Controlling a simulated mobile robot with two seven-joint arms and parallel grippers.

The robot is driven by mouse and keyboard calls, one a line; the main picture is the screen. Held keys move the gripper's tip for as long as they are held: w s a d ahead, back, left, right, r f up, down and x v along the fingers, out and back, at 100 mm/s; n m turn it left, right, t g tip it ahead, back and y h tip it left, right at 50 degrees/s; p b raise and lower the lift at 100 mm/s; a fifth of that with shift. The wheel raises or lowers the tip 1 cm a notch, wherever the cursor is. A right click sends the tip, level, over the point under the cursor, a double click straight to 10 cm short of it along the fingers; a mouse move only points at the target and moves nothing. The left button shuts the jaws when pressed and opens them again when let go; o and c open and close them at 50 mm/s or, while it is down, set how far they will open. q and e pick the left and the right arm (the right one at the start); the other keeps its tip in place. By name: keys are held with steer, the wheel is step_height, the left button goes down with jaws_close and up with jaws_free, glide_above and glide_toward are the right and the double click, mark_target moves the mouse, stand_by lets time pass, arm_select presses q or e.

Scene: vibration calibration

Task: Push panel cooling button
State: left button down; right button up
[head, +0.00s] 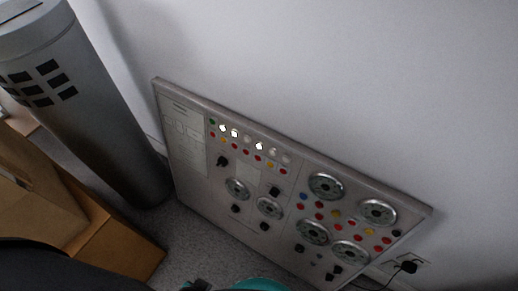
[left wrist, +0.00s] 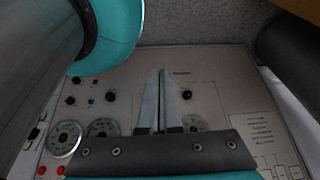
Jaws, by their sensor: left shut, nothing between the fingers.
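A grey control panel (head: 195,165) leans against the wall in the head view. Along its top run white lit lamps (head: 234,132) and a row of small coloured buttons (head: 246,149). More red, yellow and blue buttons (head: 336,213) sit between the round dials at right. Labels are too small to read, so I cannot tell which button is cooling. In the left wrist view my left gripper (left wrist: 162,72) is shut and empty, its fingers in front of the panel face (left wrist: 215,88). Dials and black knobs show around it. Contact cannot be judged. My right gripper is not seen.
A tall grey cylinder (head: 95,120) with dark square openings stands left of the panel. A cardboard box (head: 125,245) lies at lower left. A black plug (head: 407,267) sits in a wall socket at lower right. Speckled floor (head: 190,235) lies before the panel.

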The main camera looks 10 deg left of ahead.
arm_select(q)
steer(key=w+d+m+t+b, duration=0.1)
steer(key=w+t+b, duration=0.3)
steer(key=w, duration=0.7)
steer(key=m+t+h+b, duration=0.4)
steer(key=t+b, duration=0.8)
steer(key=b, duration=0.1)
glide_toward(259, 146)
step_height(259, 146, down, 6)
steer(key=s+a, duration=0.2)
steer(key=a, duration=0.1)
step_height(259, 146, up, 9)
steer(key=m+t+h+b, duration=0.2)
steer(key=t+b, duration=0.2)
steer(key=shift+s+d+m+t, duration=0.3)
steer(key=shift+s, duration=0.05)
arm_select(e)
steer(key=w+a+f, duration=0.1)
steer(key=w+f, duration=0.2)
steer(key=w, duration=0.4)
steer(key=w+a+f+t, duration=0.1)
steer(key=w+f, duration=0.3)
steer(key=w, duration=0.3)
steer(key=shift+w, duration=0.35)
arm_select(q)
steer(key=shift+w+f, duration=0.1)
steer(key=shift+f, duration=0.1)
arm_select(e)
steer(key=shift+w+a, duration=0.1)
